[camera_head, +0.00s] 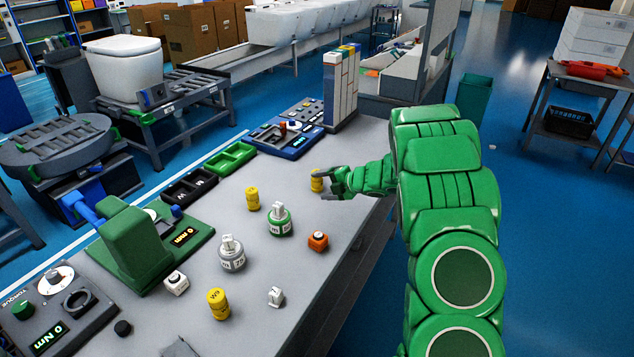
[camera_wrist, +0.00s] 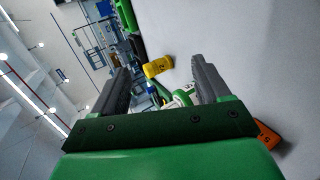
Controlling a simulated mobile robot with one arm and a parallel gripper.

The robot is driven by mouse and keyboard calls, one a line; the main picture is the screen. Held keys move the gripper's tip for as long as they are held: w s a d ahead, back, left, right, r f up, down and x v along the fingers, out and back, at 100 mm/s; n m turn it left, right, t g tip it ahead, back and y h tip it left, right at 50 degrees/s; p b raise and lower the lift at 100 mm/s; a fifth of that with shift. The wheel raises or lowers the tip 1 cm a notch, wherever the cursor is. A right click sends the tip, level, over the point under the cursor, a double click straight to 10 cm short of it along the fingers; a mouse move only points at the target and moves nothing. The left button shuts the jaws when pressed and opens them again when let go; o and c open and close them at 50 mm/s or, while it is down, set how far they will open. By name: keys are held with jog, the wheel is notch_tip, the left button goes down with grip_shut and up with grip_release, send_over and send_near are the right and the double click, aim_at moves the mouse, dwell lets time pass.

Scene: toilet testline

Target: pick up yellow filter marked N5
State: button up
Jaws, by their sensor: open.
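One upright yellow filter (camera_head: 317,180) stands on the grey table right by the tips of my gripper (camera_head: 332,182). In the wrist view a yellow filter (camera_wrist: 158,66) shows in the gap between my two open dark fingers (camera_wrist: 163,82), and I see no finger closed on it. A second yellow filter (camera_head: 253,198) stands further left. A third yellow filter (camera_head: 218,303) stands near the front. The markings are too small for me to tell which one reads N5.
A green-and-white part (camera_head: 280,221), a grey-white part (camera_head: 232,254) and an orange block (camera_head: 318,241) stand on the table (camera_head: 275,325). A white upright rack (camera_head: 341,88) and a blue tray (camera_head: 282,141) lie behind my gripper. A green tray (camera_head: 231,158) is further left.

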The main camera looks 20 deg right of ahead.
aim_at(320, 191)
jog(key=w+d+f+n, duration=0.1)
jog(key=w+n, duration=0.1)
jog(key=n, duration=0.3)
jog(key=w+d+f+n, duration=0.1)
jog(key=w+d+n, duration=0.1)
jog(key=n, duration=0.3)
jog(key=w+d+f+n, duration=0.1)
jog(key=w+n, duration=0.3)
jog(key=n, duration=0.1)
jog(key=shift+d+f+t, duration=0.2)
jog(key=shift+f+t, duration=0.15)
jog(key=shift+t, duration=0.05)
jog(key=shift+w+d+f+n, duration=0.1)
jog(key=shift+w+n, duration=0.2)
jog(key=shift+n, duration=0.3)
jog(key=shift+w+d+f+n, duration=0.1)
jog(key=shift+w+n, duration=0.2)
jog(key=shift+n, duration=0.3)
jog(key=shift+w+a+f, duration=0.3)
jog(key=shift+w+a, duration=0.1)
jog(key=shift+w, duration=0.1)
jog(key=shift+r+x, duration=0.2)
jog(key=shift+x, duration=1.15)
jog(key=shift+w+a+f+t, duration=0.15)
jog(key=shift+w+a+f, duration=0.2)
jog(key=shift+w+a, duration=0.3)
jog(key=shift+w+a+f+t, duration=0.15)
jog(key=shift+w+a+f, duration=0.3)
jog(key=shift+w, duration=0.3)
jog(key=c, duration=1.1)
